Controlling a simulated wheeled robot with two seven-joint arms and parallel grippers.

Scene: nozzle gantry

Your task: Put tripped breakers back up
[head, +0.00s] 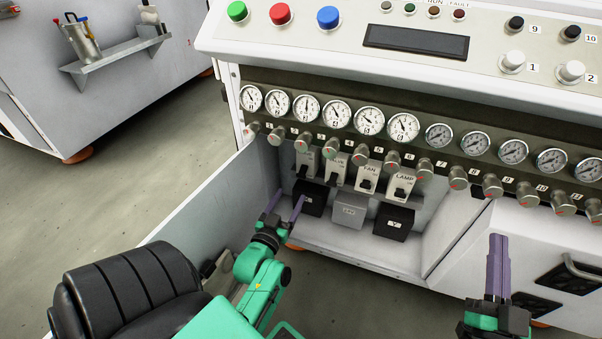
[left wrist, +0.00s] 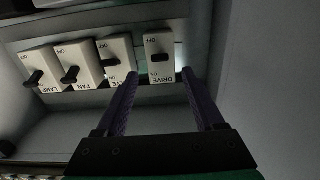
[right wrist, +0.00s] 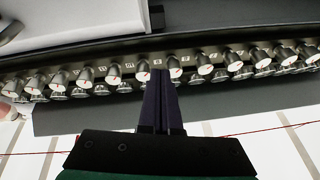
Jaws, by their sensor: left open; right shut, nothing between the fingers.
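Four white breakers with black levers sit in a row inside the open bay: DRIVE (head: 306,160), the second one (head: 335,167), FAN (head: 369,179) and LAMP (head: 401,186). The left wrist view shows them upside down: LAMP (left wrist: 47,85), FAN (left wrist: 88,64), the second one (left wrist: 123,52) and DRIVE (left wrist: 158,43). I cannot surely tell which levers are up. My left gripper (head: 285,203) is open and empty, below and in front of DRIVE; its fingertips (left wrist: 160,74) flank DRIVE's lever in the wrist view. My right gripper (head: 498,238) is shut and empty, right of the bay.
Gauges (head: 369,121) and a row of knobs (head: 392,160) overhang the breakers. Black and grey boxes (head: 350,210) stand below them. The bay's side panel (head: 215,200) is on the left. Knobs (right wrist: 172,68) lie beyond my right fingertips.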

